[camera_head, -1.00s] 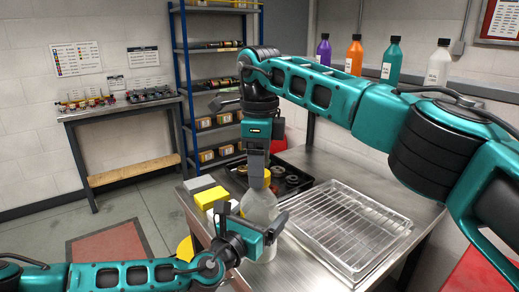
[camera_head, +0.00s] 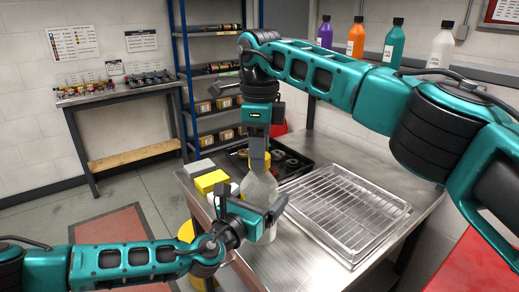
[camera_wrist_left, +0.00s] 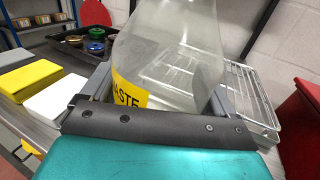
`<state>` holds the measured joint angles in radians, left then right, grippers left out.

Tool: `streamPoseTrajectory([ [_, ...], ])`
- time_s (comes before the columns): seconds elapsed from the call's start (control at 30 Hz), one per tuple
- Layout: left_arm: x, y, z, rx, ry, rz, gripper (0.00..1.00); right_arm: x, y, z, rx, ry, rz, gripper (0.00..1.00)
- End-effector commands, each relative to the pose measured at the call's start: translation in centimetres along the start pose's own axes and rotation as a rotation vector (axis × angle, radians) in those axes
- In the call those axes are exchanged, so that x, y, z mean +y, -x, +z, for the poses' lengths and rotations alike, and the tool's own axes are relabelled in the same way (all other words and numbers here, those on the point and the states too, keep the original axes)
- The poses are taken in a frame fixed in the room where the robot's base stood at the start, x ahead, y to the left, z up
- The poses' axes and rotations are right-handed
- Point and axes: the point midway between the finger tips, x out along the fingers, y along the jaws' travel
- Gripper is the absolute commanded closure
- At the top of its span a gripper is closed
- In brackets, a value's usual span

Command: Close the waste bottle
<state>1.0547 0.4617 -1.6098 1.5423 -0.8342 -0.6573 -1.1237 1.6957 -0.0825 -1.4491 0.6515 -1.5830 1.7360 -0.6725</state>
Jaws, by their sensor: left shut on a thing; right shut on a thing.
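The waste bottle (camera_head: 259,190) is clear and upright at the near left part of the steel bench. In the left wrist view the bottle (camera_wrist_left: 175,55) shows a yellow label reading "WASTE". My left gripper (camera_head: 262,212) is shut around its body from the front left. My right gripper (camera_head: 258,163) points straight down at the bottle's top, its fingers shut at the neck. The cap between those fingers is hidden from view, so I cannot tell how it sits on the neck.
A wire rack in a metal tray (camera_head: 375,235) lies right of the bottle. A black tray (camera_head: 303,166) with several small jars is behind it. Yellow (camera_head: 211,181) and grey (camera_head: 199,167) blocks stand to the left. Several coloured bottles line the shelf above.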

Motion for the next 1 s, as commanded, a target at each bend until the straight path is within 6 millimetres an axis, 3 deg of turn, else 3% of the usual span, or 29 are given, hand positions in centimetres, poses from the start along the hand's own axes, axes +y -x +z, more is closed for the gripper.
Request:
streamPoseTrajectory([
  [0.17,0.02,0.01,-0.05,0.001,0.000,0.000,0.97,0.01,0.02,0.02,0.000,-0.087,0.000,0.93],
  [0.67,0.02,0.01,-0.05,0.001,0.000,0.000,0.97,-0.01,-0.03,0.03,-0.001,-0.979,0.001,0.93],
  [0.83,0.02,0.01,-0.05,0.001,-0.001,0.000,0.97,-0.01,-0.04,0.03,-0.001,-0.990,0.001,0.93],
  [0.87,0.02,0.01,-0.05,0.001,-0.001,0.000,0.97,-0.01,-0.04,0.03,-0.001,-0.989,0.001,0.53],
  [1.0,0.01,0.01,-0.05,0.001,-0.001,0.000,0.97,-0.01,-0.04,0.02,-0.001,-0.988,0.001,0.40],
])
